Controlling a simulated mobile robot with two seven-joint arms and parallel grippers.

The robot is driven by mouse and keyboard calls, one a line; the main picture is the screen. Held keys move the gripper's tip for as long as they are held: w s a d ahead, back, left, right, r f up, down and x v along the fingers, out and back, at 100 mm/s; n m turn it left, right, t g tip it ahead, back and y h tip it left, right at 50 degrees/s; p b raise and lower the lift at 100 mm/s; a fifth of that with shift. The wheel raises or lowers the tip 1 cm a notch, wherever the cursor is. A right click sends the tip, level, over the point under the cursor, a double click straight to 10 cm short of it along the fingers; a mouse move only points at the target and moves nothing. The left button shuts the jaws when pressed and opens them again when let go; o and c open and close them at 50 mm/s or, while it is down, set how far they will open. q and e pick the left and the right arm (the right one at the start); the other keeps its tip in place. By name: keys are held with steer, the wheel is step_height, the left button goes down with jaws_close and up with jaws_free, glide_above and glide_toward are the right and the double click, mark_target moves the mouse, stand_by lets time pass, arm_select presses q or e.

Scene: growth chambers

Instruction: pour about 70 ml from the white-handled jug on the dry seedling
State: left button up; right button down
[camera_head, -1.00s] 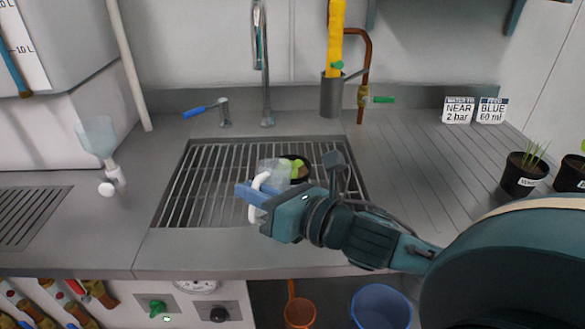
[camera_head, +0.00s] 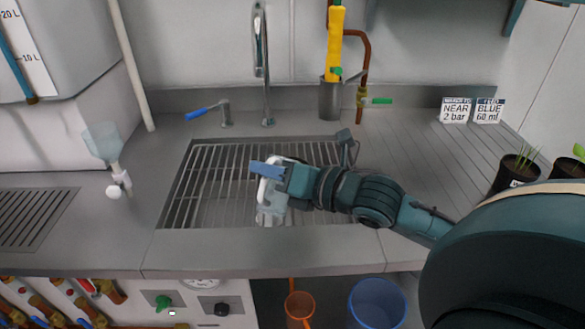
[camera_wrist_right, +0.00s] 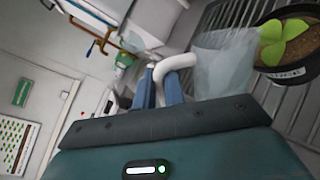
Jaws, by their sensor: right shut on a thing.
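My right gripper (camera_head: 268,170) is over the sink grate, with its blue fingers shut on the jug's white handle. The clear jug (camera_head: 272,204) hangs beside the fingers above the grate. The jug also shows in the right wrist view (camera_wrist_right: 222,62), with its white handle (camera_wrist_right: 178,62) between the fingers. I cannot tell its exact tilt or how much liquid it holds. A seedling with green leaves in a black labelled pot (camera_wrist_right: 288,72) shows close beside the jug in the right wrist view. In the head view my gripper and arm hide this pot. My left gripper is not in view.
The slatted sink grate (camera_head: 205,185) lies under the jug, with a tall faucet (camera_head: 262,70) behind it. Other potted seedlings (camera_head: 512,172) stand at the right edge. A clear funnel-like vessel (camera_head: 103,145) stands left. Orange (camera_head: 299,310) and blue (camera_head: 378,303) buckets are below.

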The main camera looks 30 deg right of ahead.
mark_target(276, 158)
arm_select(q)
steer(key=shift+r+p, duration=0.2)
steer(key=shift+p, duration=0.1)
arm_select(e)
steer(key=shift+w+d+r, duration=0.1)
steer(key=shift+d+r, duration=0.1)
steer(key=shift+r, duration=0.15)
steer(key=shift+w+d+r+m, duration=0.15)
steer(key=shift+r+m, duration=0.05)
steer(key=shift+m, duration=0.2)
arm_select(q)
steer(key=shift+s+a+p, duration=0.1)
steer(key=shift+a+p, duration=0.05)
steer(key=shift+p, duration=0.2)
arm_select(e)
steer(key=shift+w+d+f+m, duration=0.1)
steer(key=shift+d+m, duration=0.05)
steer(key=shift+m, duration=0.25)
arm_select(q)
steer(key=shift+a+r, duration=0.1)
arm_select(e)
steer(key=shift+w+d, duration=0.1)
steer(key=shift+d, duration=0.1)
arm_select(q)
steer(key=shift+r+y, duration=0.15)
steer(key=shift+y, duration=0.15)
arm_select(e)
steer(key=shift+m+g, duration=0.3)
steer(key=shift+m, duration=0.1)
